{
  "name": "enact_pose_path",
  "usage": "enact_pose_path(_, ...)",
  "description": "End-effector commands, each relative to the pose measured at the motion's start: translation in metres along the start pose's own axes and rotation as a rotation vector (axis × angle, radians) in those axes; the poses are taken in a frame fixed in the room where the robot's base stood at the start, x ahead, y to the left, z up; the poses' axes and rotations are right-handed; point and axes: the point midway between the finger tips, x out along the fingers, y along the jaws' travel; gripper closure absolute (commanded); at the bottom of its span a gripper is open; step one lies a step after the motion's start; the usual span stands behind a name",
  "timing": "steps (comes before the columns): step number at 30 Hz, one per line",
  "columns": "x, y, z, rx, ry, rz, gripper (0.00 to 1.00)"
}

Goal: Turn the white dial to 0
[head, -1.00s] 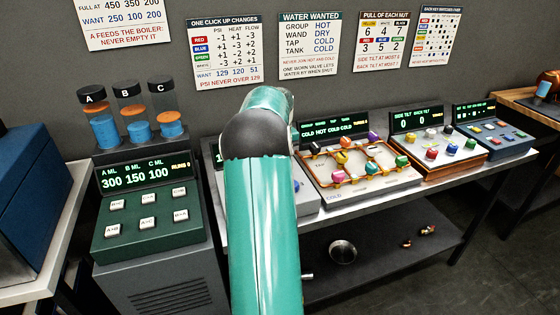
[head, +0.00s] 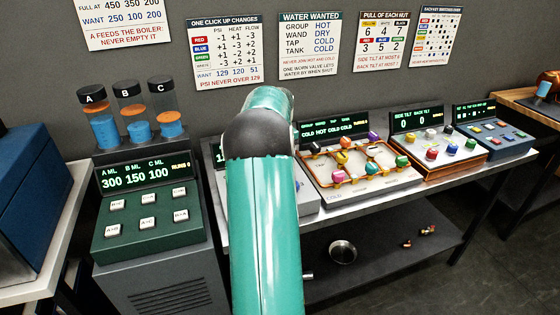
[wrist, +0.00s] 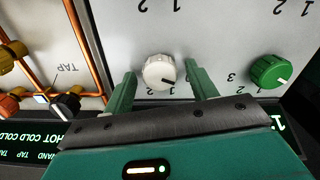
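The white dial (wrist: 159,72) sits on a light grey panel in the wrist view, with a dark pointer mark toward its lower right. Printed numbers 1 and 2 show around it, upside down in this view. My gripper (wrist: 158,82) is open, with one green finger to each side of the white dial and a gap on both sides. In the head view my arm hides the white dial and most of its panel (head: 308,197).
A green dial (wrist: 270,71) is to the right of the white dial in the wrist view. Orange pipes and a black knob (wrist: 66,104) are to the left. In the head view, the valve panel (head: 350,195) stands right of my arm and the green button box (head: 150,240) left.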

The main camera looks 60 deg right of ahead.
Motion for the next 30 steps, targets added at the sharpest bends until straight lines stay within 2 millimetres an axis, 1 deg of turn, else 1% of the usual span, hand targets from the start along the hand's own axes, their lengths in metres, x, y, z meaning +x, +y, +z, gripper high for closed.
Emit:
enact_pose_path(7,-0.003,0.000,0.000,0.001,0.000,0.000,0.43)
enact_pose_path(11,-0.016,0.000,0.000,0.000,0.002,0.001,0.43)
enact_pose_path(14,-0.034,0.000,0.000,0.001,0.002,0.002,0.43)
enact_pose_path(24,-0.108,0.001,0.000,0.001,0.003,0.002,0.43)
enact_pose_path(27,-0.123,0.001,0.000,0.001,0.001,0.001,0.43)
enact_pose_path(30,-0.133,0.000,0.000,0.001,0.000,0.000,0.43)
